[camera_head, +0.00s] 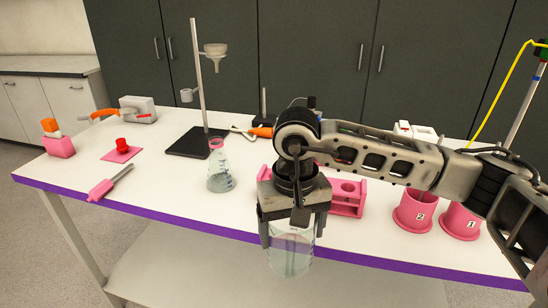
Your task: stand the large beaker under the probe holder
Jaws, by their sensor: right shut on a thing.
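The large clear beaker (290,262) hangs upright below my right gripper (291,238). My right gripper is shut on its upper part, with one finger on either side. In the picture the beaker overlaps the purple front edge of the table; its exact height and distance from that edge are hard to tell. A metal rod (522,112) with a yellow cable and a green-topped piece (541,50) stands at the far right; this may be the probe holder, and its base is hidden behind my right arm. My left gripper is not in view.
A conical flask (220,172) stands left of my gripper, before a funnel stand (197,80). A pink rack (347,197) and pink cups, numbered 2 (414,212) and 1 (460,223), stand right.

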